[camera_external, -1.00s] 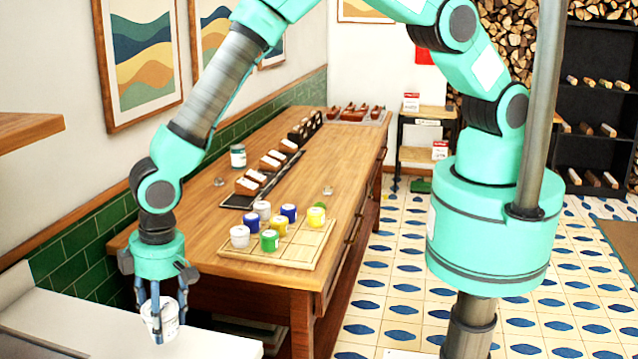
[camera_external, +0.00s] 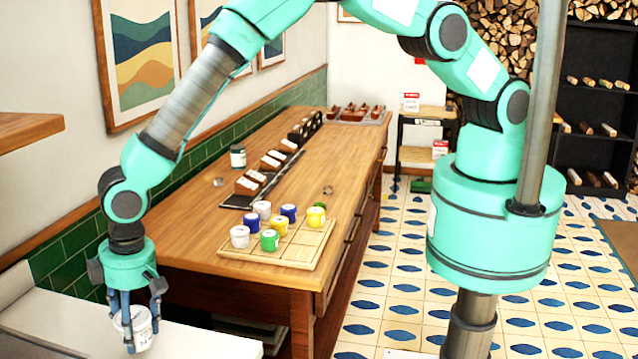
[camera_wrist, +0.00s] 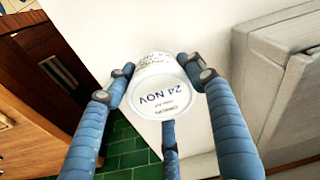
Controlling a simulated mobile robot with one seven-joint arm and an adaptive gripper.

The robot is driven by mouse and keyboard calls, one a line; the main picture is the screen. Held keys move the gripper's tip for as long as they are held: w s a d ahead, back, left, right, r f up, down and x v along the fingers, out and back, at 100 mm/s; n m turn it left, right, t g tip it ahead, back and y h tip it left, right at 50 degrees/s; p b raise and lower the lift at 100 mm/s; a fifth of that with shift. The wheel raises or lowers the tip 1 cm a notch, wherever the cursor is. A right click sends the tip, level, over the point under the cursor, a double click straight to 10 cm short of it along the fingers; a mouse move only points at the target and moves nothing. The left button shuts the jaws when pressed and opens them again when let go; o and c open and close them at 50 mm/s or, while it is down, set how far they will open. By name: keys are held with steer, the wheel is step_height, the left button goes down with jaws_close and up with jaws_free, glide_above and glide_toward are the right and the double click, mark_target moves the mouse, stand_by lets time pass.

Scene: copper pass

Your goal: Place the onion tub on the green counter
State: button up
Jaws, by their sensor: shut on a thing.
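My gripper (camera_external: 132,322) is shut on a small white tub (camera_external: 140,331) and holds it at the lower left, in front of the white counter. In the wrist view the tub (camera_wrist: 160,88) sits between three blue fingers. Its lid reads "24 NOV" upside down; the smaller print is too blurred to confirm onion. I cannot tell whether the tub touches the white counter (camera_external: 205,345) behind and below it. No green countertop is clear in view; green tiles (camera_external: 75,237) cover the lower wall.
A wooden counter (camera_external: 345,180) stands to the right of my gripper. On its near end, a wooden tray (camera_external: 310,250) holds several small tubs with coloured bands. A jar (camera_external: 238,157) stands near the wall. A wooden shelf (camera_external: 30,130) juts out at the upper left.

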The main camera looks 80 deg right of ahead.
mark_target(138, 340)
steer(key=shift+f+p, duration=0.4)
steer(key=shift+f, duration=1.25)
steer(key=shift+f, duration=0.15)
steer(key=o, duration=1.3)
steer(key=shift+o, duration=0.2)
steer(key=shift+s+d+r+b, duration=0.1)
steer(key=shift+s+r+b, duration=0.2)
steer(key=shift+r, duration=1.75)
steer(key=shift+s+d+r+b, duration=0.15)
steer(key=shift+r+b, duration=0.2)
steer(key=shift+r, duration=1.65)
steer(key=shift+s+d+r+b, duration=0.1)
steer(key=shift+s+r+b, duration=0.2)
steer(key=shift+r, duration=1.75)
steer(key=shift+w, duration=0.1)
